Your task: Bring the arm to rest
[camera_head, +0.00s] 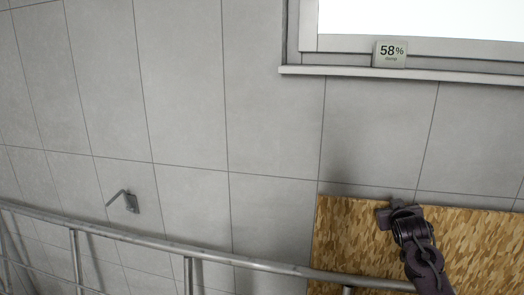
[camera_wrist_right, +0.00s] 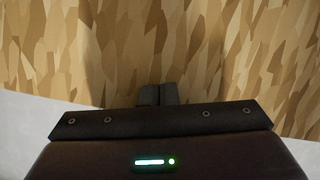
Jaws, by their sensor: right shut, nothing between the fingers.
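My right gripper (camera_head: 388,213) is at the lower right of the head view, over a board with a mottled brown and tan surface (camera_head: 352,235). In the right wrist view its two dark fingers (camera_wrist_right: 158,94) are together with nothing between them, and the patterned surface (camera_wrist_right: 200,45) fills the background beyond them. I cannot tell whether the fingers touch it. My left gripper is not in view. No coiled hose shows in either view.
A metal rail (camera_head: 150,239) runs across the bottom of the head view, in front of the board and near my right arm. A bracket (camera_head: 131,203) sticks out of the grey tiled wall (camera_head: 185,90).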

